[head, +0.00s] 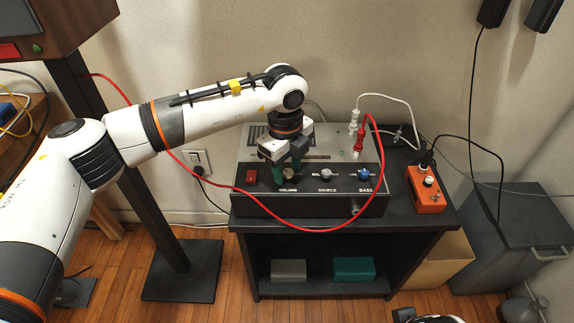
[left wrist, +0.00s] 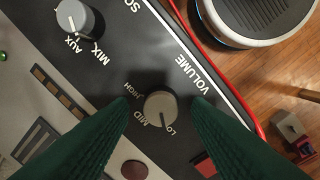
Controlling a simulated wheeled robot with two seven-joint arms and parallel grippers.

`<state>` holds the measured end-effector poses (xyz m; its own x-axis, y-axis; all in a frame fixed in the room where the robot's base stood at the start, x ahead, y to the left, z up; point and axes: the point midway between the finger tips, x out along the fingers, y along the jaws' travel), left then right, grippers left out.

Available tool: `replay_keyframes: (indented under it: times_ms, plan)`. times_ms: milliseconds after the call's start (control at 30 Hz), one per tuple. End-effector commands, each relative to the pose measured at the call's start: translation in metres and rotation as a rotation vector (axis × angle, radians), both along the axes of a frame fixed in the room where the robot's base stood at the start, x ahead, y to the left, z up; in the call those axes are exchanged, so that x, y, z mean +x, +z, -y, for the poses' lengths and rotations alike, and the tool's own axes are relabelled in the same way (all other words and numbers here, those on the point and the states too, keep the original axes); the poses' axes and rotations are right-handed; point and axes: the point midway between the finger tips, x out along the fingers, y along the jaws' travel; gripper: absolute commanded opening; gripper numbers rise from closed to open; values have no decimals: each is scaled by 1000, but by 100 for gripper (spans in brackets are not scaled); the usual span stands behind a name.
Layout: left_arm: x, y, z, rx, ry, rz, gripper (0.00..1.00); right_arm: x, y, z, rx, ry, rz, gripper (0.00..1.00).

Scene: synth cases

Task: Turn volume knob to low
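The volume knob (left wrist: 160,107) is a small grey round knob on the black front panel of the amplifier (head: 312,202). In the left wrist view the fingers (left wrist: 160,102) are open, one on each side of the knob, with a small gap showing on both sides. I cannot make out my right gripper's fingers in either view.
The source knob (head: 326,173) and blue bass knob (head: 364,173) sit to the right, and a red switch (head: 251,176) to the left. A red cable (head: 322,229) loops across the panel front. An orange pedal (head: 426,190) stands on the right of the black stand (head: 246,246).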

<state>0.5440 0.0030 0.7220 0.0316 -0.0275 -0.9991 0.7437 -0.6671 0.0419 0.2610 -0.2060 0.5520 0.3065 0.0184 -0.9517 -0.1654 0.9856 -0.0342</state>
Motion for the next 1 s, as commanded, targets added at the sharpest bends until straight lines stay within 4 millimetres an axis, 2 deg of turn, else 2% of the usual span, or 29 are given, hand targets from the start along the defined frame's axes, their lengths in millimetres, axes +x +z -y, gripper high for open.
replay_keyframes:
  times_ms: [267,367,467,800,1000]
  plan:
    - [-1,0,0,2,-1,-2,44,0,0,0,0,0,1,36]
    - [0,7,0,1,-1,-1,44,0,2,0,0,0,1,36]
    - [-1,22,-1,2,-2,1,44,0,5,0,0,0,1,36]
    - [-3,93,-2,1,-1,1,44,0,17,0,0,0,0,36]
    - [-3,115,-3,1,-1,-1,44,0,19,0,0,0,-1,36]
